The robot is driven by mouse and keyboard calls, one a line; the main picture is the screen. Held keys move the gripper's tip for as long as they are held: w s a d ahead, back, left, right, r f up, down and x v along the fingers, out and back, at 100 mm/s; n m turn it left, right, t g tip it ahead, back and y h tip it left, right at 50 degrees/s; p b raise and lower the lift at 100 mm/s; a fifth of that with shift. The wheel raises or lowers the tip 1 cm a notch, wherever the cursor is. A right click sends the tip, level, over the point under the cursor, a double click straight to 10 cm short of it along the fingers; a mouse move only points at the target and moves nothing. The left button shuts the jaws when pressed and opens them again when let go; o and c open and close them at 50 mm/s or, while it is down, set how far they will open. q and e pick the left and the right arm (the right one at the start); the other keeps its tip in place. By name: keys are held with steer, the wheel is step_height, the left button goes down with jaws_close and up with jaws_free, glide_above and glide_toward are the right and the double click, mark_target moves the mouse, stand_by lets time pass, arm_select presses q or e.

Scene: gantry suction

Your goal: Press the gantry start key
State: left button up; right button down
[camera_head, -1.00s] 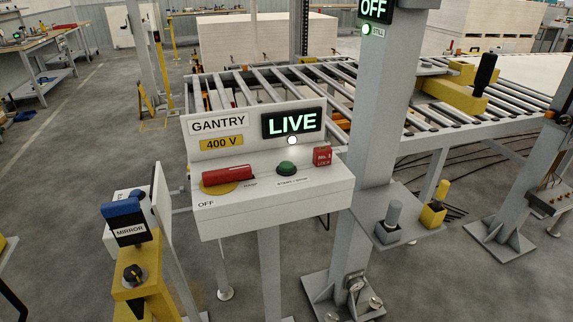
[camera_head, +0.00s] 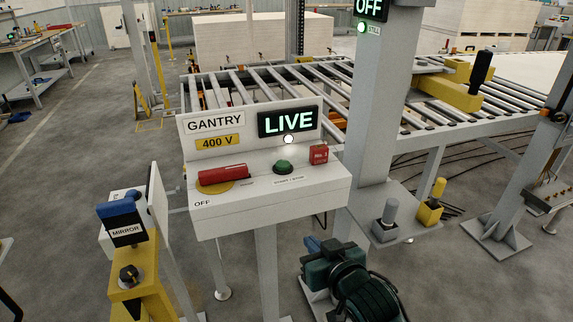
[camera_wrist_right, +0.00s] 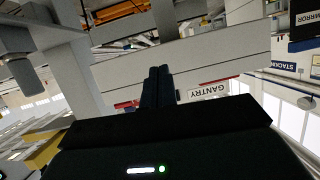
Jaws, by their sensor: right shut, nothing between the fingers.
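The gantry control box (camera_head: 270,208) stands in the middle of the head view, with a sloped top and an upright back panel. The green round key (camera_head: 283,166) sits on its top, above a small label that seems to read START / STOP. A lit LIVE display (camera_head: 289,121) is on the back panel. My right gripper (camera_head: 313,243) is low at the right, below and in front of the box, apart from the key. Its fingers (camera_wrist_right: 158,75) are shut and empty in the right wrist view, where the GANTRY sign (camera_wrist_right: 209,90) appears upside down. My left gripper is not in view.
A red handle (camera_head: 222,174) lies left of the key and a red lock block (camera_head: 318,154) right of it. A grey post (camera_head: 375,110) rises behind the box. A yellow MIRROR stand (camera_head: 135,270) is at the left. The roller conveyor (camera_head: 350,90) runs behind.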

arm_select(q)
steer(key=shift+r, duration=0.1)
arm_select(e)
steer(key=w+r+t, duration=0.1)
steer(key=w+r, duration=0.2)
steer(key=r, duration=0.4)
steer(key=w+a+r+t, duration=0.1)
steer(key=w+r, duration=0.3)
steer(key=r, duration=0.3)
steer(key=shift+a+r, duration=0.25)
steer(key=shift+r, duration=0.1)
steer(key=shift+w, duration=0.1)
glide_above(287, 176)
steer(key=shift+s+d+f+p, duration=0.1)
steer(key=shift+s+f+p, duration=0.3)
steer(key=shift+f, duration=0.25)
steer(key=f, duration=0.3)
steer(key=shift+w+f, duration=0.15)
steer(key=shift+w, duration=0.25)
steer(key=shift+f, duration=0.5)
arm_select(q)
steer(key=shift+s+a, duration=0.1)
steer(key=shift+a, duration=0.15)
